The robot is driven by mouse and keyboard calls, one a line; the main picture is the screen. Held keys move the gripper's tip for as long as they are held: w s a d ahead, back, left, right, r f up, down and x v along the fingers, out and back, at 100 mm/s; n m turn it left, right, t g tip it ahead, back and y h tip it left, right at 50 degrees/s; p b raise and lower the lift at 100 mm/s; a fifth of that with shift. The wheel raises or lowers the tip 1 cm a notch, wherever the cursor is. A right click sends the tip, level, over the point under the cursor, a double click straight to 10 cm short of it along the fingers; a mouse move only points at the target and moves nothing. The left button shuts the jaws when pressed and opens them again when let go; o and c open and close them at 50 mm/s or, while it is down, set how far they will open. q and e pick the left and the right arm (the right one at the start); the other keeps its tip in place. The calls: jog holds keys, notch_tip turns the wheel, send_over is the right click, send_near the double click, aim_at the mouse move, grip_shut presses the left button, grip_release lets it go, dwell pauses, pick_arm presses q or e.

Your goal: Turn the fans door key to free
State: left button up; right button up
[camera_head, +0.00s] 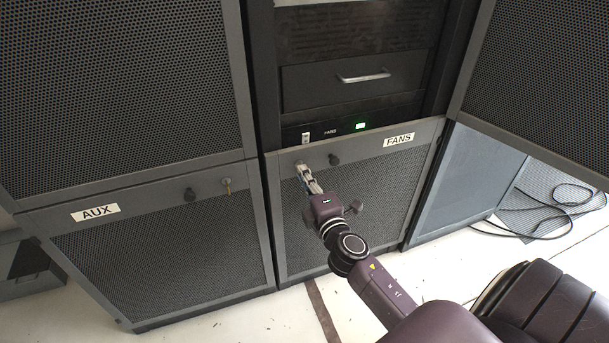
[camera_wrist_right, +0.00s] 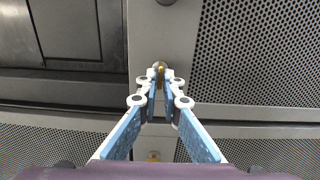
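The fans door (camera_head: 350,200) is a grey mesh panel, closed, with a white FANS label (camera_head: 399,139) at its upper right. The brass fans door key (camera_wrist_right: 160,70) sticks out of the door's upper frame in the right wrist view. In the head view my gripper hides the key. My right gripper (camera_head: 305,172) reaches the door's upper left corner. In the right wrist view its fingertips (camera_wrist_right: 161,84) are drawn close together, one on each side of the key, and look shut on it. My left gripper is in neither view.
A black knob (camera_head: 334,159) sits just right of the key. The AUX door (camera_head: 165,250) at left has its own knob (camera_head: 190,194) and brass key (camera_head: 227,186). Above are a lit green indicator (camera_head: 360,126) and a drawer handle (camera_head: 363,77). Black cables (camera_head: 545,222) lie at right.

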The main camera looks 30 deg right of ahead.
jog(key=o, duration=0.3)
jog(key=v, duration=1.2)
dwell(0.4)
